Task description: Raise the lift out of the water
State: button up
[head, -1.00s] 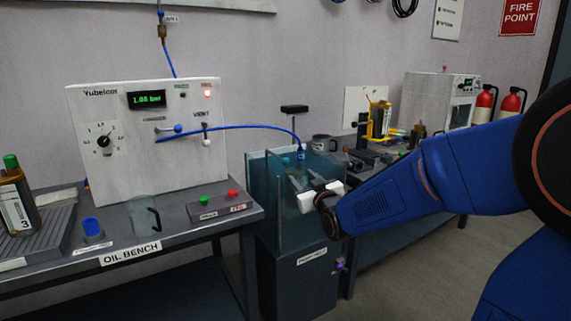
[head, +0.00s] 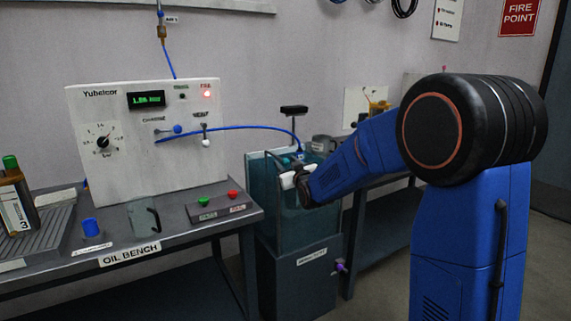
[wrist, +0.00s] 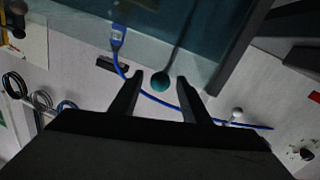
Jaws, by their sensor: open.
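The glass water tank (head: 262,195) stands right of the oil bench, with a blue hose (head: 240,127) running into its top. The lift itself is mostly hidden behind my gripper and the glass. In the wrist view a teal ball knob (wrist: 161,82) on a thin dark rod (wrist: 183,38) shows between my fingertips; it seems to belong to the lift. My gripper (wrist: 160,77) is open, with one finger on each side of the knob in that picture. I cannot tell whether they touch it. In the head view my gripper (head: 289,164) is at the tank's top.
A black bar on a thin post (head: 294,109) stands behind the tank. The blue hose coupling (wrist: 117,37) is near my fingers in the wrist view. The white Yubelcor panel (head: 150,155) and a green-and-red button box (head: 220,209) are on the bench at left.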

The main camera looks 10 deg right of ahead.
jog(key=shift+w+a, duration=0.1)
jog(key=shift+w, duration=0.6)
jog(key=shift+c, duration=0.6)
grip_shut()
jog(key=shift+r, duration=0.1)
notch_tip(320, 180, up, 22)
jog(key=shift+r, duration=0.35)
jog(key=shift+o, duration=0.6)
grip_release()
jog(key=shift+s, duration=0.1)
